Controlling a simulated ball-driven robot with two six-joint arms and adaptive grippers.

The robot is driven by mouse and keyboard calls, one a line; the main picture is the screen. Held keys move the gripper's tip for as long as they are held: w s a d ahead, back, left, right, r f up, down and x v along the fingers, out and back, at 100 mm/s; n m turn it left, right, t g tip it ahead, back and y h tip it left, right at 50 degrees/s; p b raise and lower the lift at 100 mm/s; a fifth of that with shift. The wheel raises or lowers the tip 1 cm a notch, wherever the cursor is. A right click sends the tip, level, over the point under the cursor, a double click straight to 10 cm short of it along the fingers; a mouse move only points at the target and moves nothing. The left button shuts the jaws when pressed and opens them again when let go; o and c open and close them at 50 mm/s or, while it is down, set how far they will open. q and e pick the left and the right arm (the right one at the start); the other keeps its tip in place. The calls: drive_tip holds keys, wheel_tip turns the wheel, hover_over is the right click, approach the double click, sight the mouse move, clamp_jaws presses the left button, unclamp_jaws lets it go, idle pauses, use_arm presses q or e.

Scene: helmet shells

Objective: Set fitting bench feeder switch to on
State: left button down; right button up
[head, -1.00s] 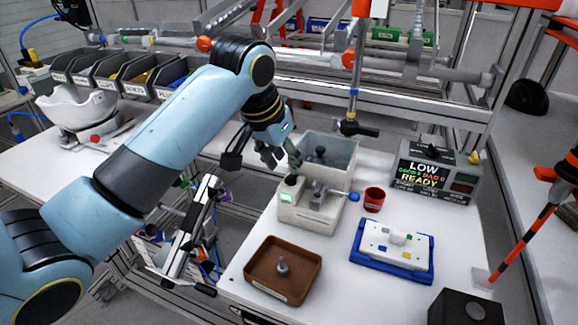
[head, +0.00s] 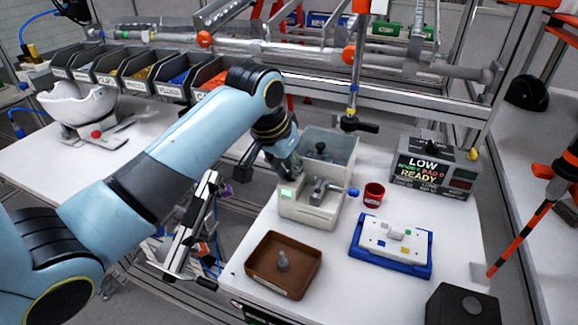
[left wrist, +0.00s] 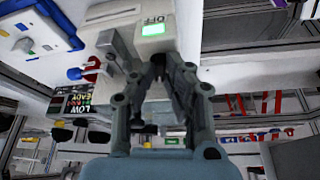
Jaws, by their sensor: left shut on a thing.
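The feeder (head: 308,210) is a pale box on the bench with a small lit green window (head: 287,194). In the left wrist view the feeder (left wrist: 122,45) shows the same green window (left wrist: 152,29), with the word OFF beside it. My left gripper (head: 290,172) reaches down at the feeder's top left corner, close to the window. In the left wrist view its fingertips (left wrist: 162,60) are closed together on the dark switch knob, which they mostly hide. My right gripper is in neither view.
A grey bin (head: 336,150) stands behind the feeder. A blue-ended lever (head: 353,191) juts right towards a red cup (head: 374,194). A brown tray (head: 262,281) lies in front, a blue fixture (head: 400,267) to the right, and a display box (head: 434,178) behind it.

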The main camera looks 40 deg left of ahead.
use_arm(q)
drive_tip(key=shift+d+n+y, duration=0.1)
drive_tip(key=shift+n+y, duration=0.5)
drive_tip(key=shift+n, duration=0.9)
drive_tip(key=c, duration=1.4)
unclamp_jaws()
drive_tip(key=shift+r, duration=0.1)
drive_tip(key=v, duration=1.2)
